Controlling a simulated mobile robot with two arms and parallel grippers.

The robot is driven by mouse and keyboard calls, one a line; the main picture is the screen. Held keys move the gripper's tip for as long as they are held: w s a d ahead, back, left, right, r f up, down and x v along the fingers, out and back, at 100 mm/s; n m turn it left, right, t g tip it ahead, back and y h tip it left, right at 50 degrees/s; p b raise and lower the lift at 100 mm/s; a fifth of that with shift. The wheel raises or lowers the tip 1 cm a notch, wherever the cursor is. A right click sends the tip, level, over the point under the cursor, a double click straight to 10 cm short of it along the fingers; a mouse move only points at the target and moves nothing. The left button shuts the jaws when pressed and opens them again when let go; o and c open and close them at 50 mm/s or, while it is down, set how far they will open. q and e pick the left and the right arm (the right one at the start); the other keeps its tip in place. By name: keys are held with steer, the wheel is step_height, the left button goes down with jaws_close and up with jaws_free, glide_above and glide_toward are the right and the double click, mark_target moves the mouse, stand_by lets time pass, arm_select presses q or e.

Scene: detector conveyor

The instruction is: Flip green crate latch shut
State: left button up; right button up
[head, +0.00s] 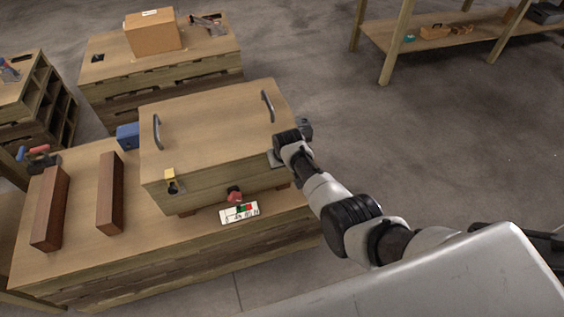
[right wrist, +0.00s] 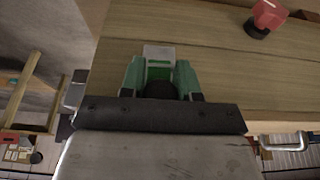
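A large wooden crate (head: 215,125) sits on a pallet table, its lid down, with two metal handles on top. A yellow latch (head: 171,180) is on its front left and a red latch (head: 235,194) is low at front centre; the red one also shows in the right wrist view (right wrist: 269,14). My right gripper (head: 280,158) is at the crate's front right corner and hides that part in the head view. In the right wrist view, green parts with a pale plate (right wrist: 158,52) lie against the wood ahead of the gripper. Finger contact there is unclear. My left gripper is not visible.
A label with green and red squares (head: 240,212) lies in front of the crate. Two brown wooden bars (head: 110,192) lie at left. A cardboard box (head: 152,34) sits on a rear pallet.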

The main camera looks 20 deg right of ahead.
steer(key=o, duration=0.4)
steer(key=shift+s+r+p, duration=0.1)
steer(key=shift+r+p, duration=0.2)
steer(key=shift+r, duration=0.25)
steer(key=p+v, duration=0.2)
steer(key=v, duration=0.7)
steer(key=shift+s+r, duration=0.2)
steer(key=shift+r, duration=0.05)
